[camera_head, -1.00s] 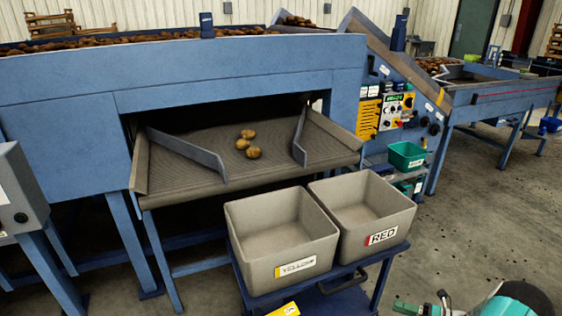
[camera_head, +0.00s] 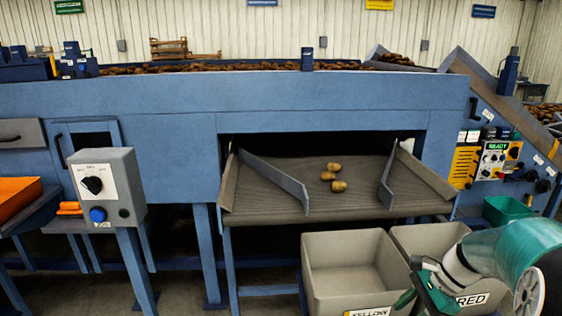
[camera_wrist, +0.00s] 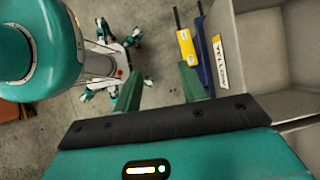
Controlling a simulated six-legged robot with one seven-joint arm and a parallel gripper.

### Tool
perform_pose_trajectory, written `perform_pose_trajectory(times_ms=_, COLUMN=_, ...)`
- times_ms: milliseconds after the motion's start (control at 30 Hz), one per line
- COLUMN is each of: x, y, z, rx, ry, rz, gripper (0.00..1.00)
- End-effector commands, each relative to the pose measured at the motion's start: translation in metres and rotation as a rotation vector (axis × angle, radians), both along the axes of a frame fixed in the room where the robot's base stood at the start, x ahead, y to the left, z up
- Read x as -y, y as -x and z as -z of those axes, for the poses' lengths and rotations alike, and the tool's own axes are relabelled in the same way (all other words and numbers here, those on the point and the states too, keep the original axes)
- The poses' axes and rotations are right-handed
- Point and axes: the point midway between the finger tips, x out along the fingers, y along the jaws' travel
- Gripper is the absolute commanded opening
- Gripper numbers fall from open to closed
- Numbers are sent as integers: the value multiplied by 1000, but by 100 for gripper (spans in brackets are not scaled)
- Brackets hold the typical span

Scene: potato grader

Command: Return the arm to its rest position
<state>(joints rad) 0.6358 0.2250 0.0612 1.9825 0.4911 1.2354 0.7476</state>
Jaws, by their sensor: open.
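My arm (camera_head: 505,250), teal and white, reaches in from the right edge in the head view. My gripper (camera_head: 412,284) is in front of the two grey bins and covers part of the RED label. In the wrist view my gripper (camera_wrist: 160,88) has its two green fingers spread apart with nothing between them. Bare floor and part of my own legs show beyond the fingers. The YELLOW bin (camera_wrist: 246,42) is to the right of the fingers.
The YELLOW bin (camera_head: 347,258) and RED bin (camera_head: 425,240) look empty. Three potatoes lie on the grader's outfeed belt (camera_head: 270,203). A control box (camera_head: 108,188) stands left, a green bin (camera_head: 505,208) right. A yellow object (camera_wrist: 184,42) is near the YELLOW bin.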

Motion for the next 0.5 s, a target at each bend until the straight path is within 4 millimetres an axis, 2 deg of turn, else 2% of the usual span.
perform_pose_trajectory(times_ms=33, x=-16, y=5, z=-13, rx=43, ry=54, rz=-80, gripper=41)
perform_pose_trajectory(times_ms=200, x=-56, y=26, z=-45, rx=181, ry=220, rz=-346, gripper=41)
perform_pose_trajectory(times_ms=500, x=-111, y=74, z=-86, rx=430, ry=497, rz=-820, gripper=41)
